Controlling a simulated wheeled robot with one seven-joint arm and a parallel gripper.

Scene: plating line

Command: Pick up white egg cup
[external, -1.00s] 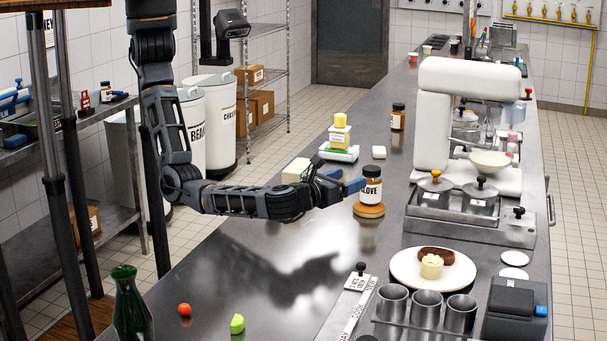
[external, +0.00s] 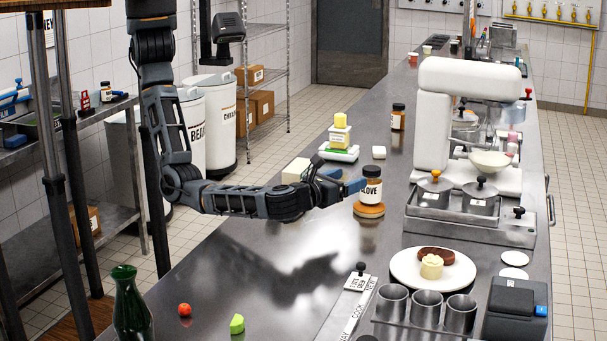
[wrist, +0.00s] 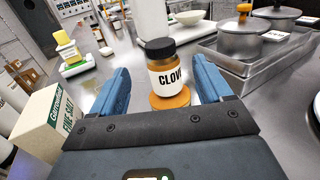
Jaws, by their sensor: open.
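I cannot make out a white egg cup for certain in either view. A small white object (external: 378,152) stands on the counter beyond my gripper; it is too small to identify. It also shows in the wrist view (wrist: 106,51), to the left of the jar. My gripper (external: 345,181) is open and empty, low over the counter. A brown clove jar (wrist: 163,77) with a black lid stands upright on a round orange-brown base (wrist: 172,100), ahead of the gap between my blue fingers. The jar also shows in the external view (external: 371,190).
A white scale (external: 339,154) with a yellow-topped stack stands beyond my arm. A cream carton (wrist: 40,122) is near my left finger. A mixer (external: 432,110) and a metal tray with lidded pots (external: 470,225) stand right.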

